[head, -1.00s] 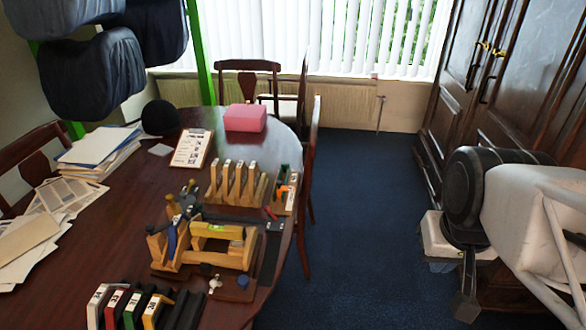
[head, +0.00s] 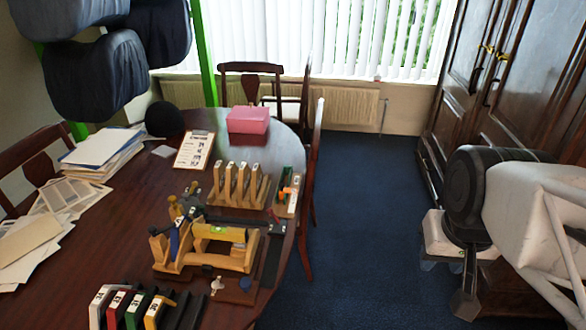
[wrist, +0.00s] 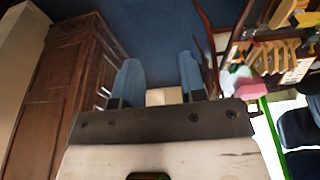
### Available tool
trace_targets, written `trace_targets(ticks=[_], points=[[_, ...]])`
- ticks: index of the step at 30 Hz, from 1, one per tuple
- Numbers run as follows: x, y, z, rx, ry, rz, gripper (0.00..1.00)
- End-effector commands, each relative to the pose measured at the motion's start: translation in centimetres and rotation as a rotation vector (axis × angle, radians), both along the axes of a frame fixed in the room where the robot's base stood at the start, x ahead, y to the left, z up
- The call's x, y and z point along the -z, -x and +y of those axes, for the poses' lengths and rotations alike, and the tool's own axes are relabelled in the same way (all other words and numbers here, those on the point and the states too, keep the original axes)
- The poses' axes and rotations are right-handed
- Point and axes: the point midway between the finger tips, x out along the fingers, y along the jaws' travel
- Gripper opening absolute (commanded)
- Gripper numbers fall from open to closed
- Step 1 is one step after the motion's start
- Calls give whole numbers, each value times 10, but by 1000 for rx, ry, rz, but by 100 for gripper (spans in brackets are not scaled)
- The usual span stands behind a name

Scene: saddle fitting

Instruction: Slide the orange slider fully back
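A small orange piece (head: 287,191), which looks like the slider, sits on a narrow wooden block with a green part (head: 298,175) at its far end. The block stands at the right edge of the table, beside the slotted wooden rack. The slider is too small to tell how far along it sits. My gripper (wrist: 158,62) is open and empty in the wrist view, its two blue-grey fingers wide apart over the floor. It is well away from the table, which shows at the upper right of that view.
A wooden fixture with a yellow bar (head: 220,233) stands in front of the slotted rack (head: 240,187). Several coloured pieces (head: 130,305) stand at the near edge. A pink box (head: 248,120), clipboard (head: 195,150) and papers lie farther back. A chair (head: 312,180) stands against the table's right side.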

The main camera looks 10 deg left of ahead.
Motion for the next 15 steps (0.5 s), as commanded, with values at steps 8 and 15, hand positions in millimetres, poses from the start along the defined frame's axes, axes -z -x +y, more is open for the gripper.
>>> trace_targets(ticks=[8,15], points=[[-9,-38,9,44,-16,17,50],[-17,-89,24,107,-36,38,50]])
